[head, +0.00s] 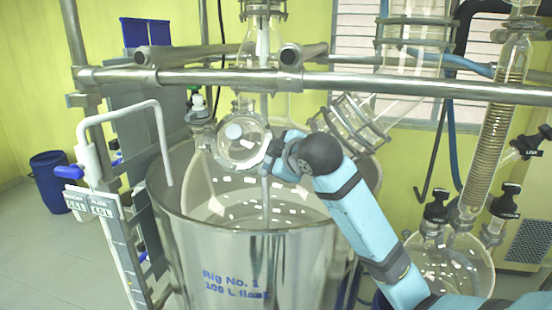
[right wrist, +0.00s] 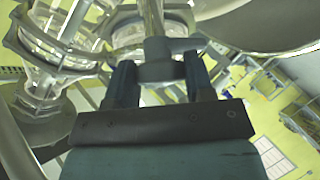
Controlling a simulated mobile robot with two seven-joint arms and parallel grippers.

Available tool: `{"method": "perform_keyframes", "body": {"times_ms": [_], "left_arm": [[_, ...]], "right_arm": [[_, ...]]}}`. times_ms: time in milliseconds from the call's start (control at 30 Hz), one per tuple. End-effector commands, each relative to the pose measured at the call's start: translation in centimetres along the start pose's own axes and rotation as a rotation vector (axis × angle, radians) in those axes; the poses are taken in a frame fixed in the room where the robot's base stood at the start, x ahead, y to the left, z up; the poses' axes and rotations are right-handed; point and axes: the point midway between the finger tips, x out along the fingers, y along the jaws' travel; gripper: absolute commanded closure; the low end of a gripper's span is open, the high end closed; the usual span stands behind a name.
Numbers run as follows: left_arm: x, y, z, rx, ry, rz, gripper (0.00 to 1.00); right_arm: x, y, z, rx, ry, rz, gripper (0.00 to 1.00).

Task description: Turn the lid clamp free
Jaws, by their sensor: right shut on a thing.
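The round glass lid (head: 238,142) sits on a neck of the large glass vessel, with a grey metal clamp ring (head: 262,156) around its rim. My right arm comes in from the lower right. My right gripper (head: 276,168) is at the right side of the lid, mostly hidden behind its own dark wrist joint. In the right wrist view my right gripper (right wrist: 160,74) has its two fingers on either side of a grey metal clamp part (right wrist: 158,70), shut on it. How far the clamp is turned cannot be told. My left gripper is not in view.
The steel vessel (head: 255,270) surrounds the glass flask below the lid. A horizontal steel rail (head: 400,84) crosses above. A glass side neck (head: 350,122) stands close to my right wrist. A white pipe frame (head: 120,112) is at the left. A coil condenser (head: 495,130) and round flask (head: 450,268) are at the right.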

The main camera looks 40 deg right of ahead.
Motion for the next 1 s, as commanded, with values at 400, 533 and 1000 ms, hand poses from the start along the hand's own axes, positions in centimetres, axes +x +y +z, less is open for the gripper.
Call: {"method": "perform_keyframes", "body": {"times_ms": [400,533,1000], "left_arm": [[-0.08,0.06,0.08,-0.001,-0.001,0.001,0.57],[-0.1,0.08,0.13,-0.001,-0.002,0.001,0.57],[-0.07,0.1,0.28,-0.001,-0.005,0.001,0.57]], "right_arm": [[0.03,0.25,0.03,-0.154,-0.002,-0.127,0.75],[0.03,0.25,0.0,-0.17,-0.001,-0.142,0.75],[0.04,0.2,-0.01,-0.176,-0.001,-0.148,0.49]]}}
